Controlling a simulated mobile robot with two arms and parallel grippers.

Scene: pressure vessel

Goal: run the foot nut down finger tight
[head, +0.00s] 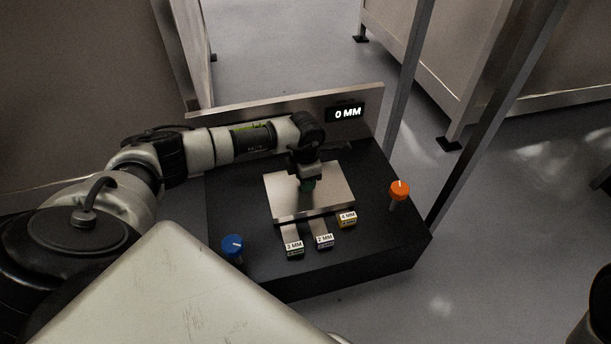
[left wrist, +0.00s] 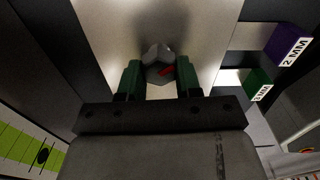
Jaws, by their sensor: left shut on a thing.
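In the head view the left gripper (head: 307,184) points down at the middle of the plate (head: 335,198), and hides the nut there. The thread under the nut is hidden, so I cannot tell how far down it sits.
A display (head: 347,114) on the back panel reads 0 MM. Labelled shim tabs, green (head: 294,250), purple (head: 324,242) and yellow (head: 347,220), lie at the plate's front. A blue knob (head: 232,246) and an orange knob (head: 399,189) stand on the black block (head: 375,240).

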